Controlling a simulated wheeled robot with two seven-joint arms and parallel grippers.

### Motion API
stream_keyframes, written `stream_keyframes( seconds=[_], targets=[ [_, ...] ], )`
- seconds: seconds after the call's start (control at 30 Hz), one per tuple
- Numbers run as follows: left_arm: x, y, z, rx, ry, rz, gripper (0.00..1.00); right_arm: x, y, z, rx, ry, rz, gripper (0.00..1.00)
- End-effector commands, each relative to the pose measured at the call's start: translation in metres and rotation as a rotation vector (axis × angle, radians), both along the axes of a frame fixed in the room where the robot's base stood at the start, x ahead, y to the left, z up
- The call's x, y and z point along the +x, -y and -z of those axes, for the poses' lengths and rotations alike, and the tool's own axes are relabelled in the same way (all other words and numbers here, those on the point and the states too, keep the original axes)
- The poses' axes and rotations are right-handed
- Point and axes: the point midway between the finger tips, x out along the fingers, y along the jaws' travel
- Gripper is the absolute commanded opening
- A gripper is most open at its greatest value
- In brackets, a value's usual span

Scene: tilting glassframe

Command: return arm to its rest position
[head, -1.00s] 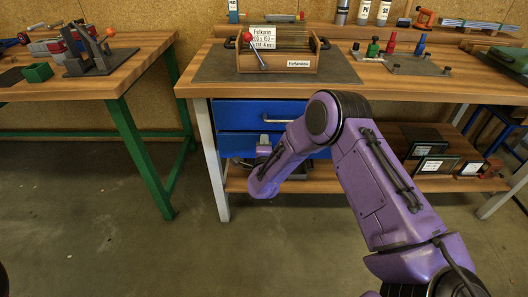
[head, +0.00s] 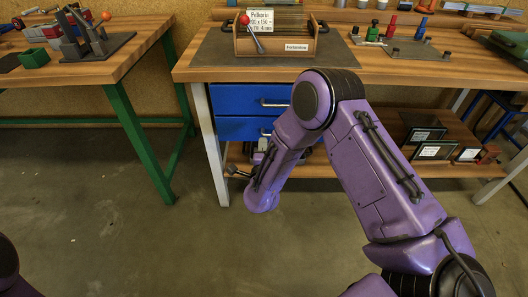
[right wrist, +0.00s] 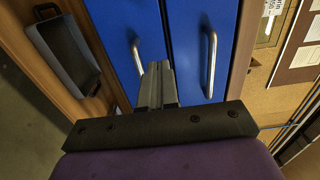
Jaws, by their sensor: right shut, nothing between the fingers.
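My right arm, purple with dark joints, comes in from the lower right in the head view and bends down in front of the workbench. My right gripper (head: 233,171) is low, in front of the shelf under the bench, pointing left and partly hidden by its wrist. In the right wrist view its grey fingers (right wrist: 158,86) are together with nothing between them, in front of the blue drawers (right wrist: 194,42). It looks apart from the drawers, though the exact gap is unclear. Of my left arm only a purple part shows at the lower left edge; its gripper is out of view.
The workbench (head: 190,68) bears a wooden rack (head: 275,43) with a red-knobbed lever. A lower shelf (head: 470,168) holds dark framed panels. A green-legged table (head: 140,145) stands left. The floor between is clear.

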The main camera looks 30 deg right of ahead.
Motion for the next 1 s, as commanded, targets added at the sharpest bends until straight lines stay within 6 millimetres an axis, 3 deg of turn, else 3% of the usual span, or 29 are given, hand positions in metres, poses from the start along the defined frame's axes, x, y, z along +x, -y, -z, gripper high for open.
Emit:
stream_keyframes(
  seconds=[0.2, 0.47, 0.57, 0.67, 0.7, 0.77, 0.8, 0.9, 1.0],
  targets=[
    [0.0, 0.0, 0.001, 0.0, 0.0, 0.0, 0.45, -0.024, -0.018, 0.0, 0.001, -0.001, -0.005, 0.0],
    [0.0, 0.0, 0.001, 0.0, 0.0, 0.0, 0.45, -0.026, -0.019, 0.003, -0.041, -0.039, -0.016, 0.0],
    [0.0, 0.0, -0.002, 0.0, 0.0, 0.0, 0.45, -0.042, -0.032, 0.037, -0.249, -0.325, -0.149, 0.0],
    [0.0, 0.0, -0.027, 0.001, 0.0, 0.0, 0.45, -0.108, -0.033, 0.083, -0.495, -0.746, -0.364, 0.0],
    [0.0, 0.0, -0.039, 0.0, 0.0, 0.0, 0.45, -0.142, -0.03, 0.098, -0.567, -0.896, -0.451, 0.0],
    [0.0, 0.0, -0.054, 0.0, 0.0, 0.0, 0.45, -0.194, -0.025, 0.113, -0.647, -1.094, -0.577, 0.0],
    [0.0, 0.0, -0.063, 0.0, 0.0, 0.0, 0.45, -0.228, -0.021, 0.118, -0.679, -1.206, -0.651, 0.0],
    [0.0, 0.0, -0.084, 0.0, 0.0, 0.0, 0.45, -0.301, -0.009, 0.117, -0.711, -1.418, -0.785, 0.0],
    [0.0, 0.0, -0.099, 0.0, 0.0, 0.0, 0.45, -0.347, 0.001, 0.108, -0.699, -1.534, -0.828, 0.0]
  ],
)
